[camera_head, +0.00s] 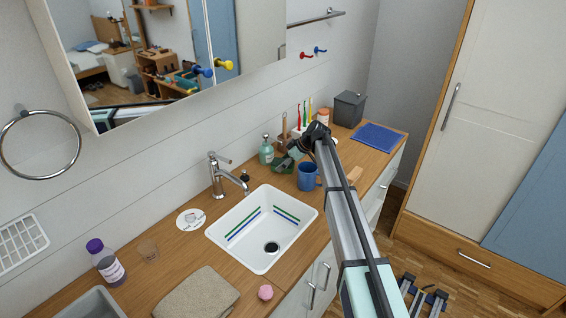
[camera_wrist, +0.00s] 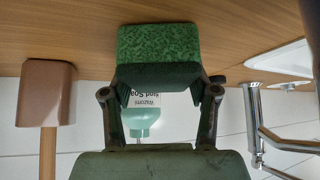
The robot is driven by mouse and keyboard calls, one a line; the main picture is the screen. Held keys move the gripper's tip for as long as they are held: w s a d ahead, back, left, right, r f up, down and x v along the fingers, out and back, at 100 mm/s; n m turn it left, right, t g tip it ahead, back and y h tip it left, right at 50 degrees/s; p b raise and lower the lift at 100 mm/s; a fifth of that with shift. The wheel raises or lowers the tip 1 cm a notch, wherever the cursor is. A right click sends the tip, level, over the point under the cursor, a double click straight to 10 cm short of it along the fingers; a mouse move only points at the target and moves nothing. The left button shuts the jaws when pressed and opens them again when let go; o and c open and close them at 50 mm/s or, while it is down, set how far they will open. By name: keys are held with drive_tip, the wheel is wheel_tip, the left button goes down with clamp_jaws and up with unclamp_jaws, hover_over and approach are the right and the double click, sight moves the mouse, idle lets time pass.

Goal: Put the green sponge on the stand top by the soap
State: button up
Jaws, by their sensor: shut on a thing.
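The green sponge (camera_wrist: 158,55) is between the two fingers of my gripper (camera_wrist: 158,90) in the wrist view. My gripper is shut on it. In the head view the sponge (camera_head: 283,164) is a small dark green patch at the end of my arm, beside the soap bottle. The soap bottle (camera_head: 266,150) is pale green and stands on the wooden stand top (camera_head: 178,248), near the wall. In the wrist view, which is upside down, the bottle (camera_wrist: 141,118) is partly hidden behind the sponge and fingers. I cannot tell whether the sponge touches the stand top.
A blue mug (camera_head: 307,177) stands in front of the gripper. A chrome tap (camera_head: 222,174) and white sink (camera_head: 250,249) are to the left. A brown cup-like object (camera_wrist: 45,93) with a wooden stick is beside the bottle. A grey bin (camera_head: 348,108) and blue cloth (camera_head: 378,137) are further right.

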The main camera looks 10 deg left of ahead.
drive_tip(key=shift+f, duration=0.1)
drive_tip(key=o, duration=0.8)
drive_tip(key=shift+c, duration=0.2)
drive_tip(key=shift+r, duration=0.25)
drive_tip(key=b+v, duration=0.3)
drive_tip(key=v, duration=0.8)
drive_tip(key=shift+d+r, duration=0.2)
drive_tip(key=shift+r, duration=0.15)
drive_tip(key=shift+s, duration=0.1)
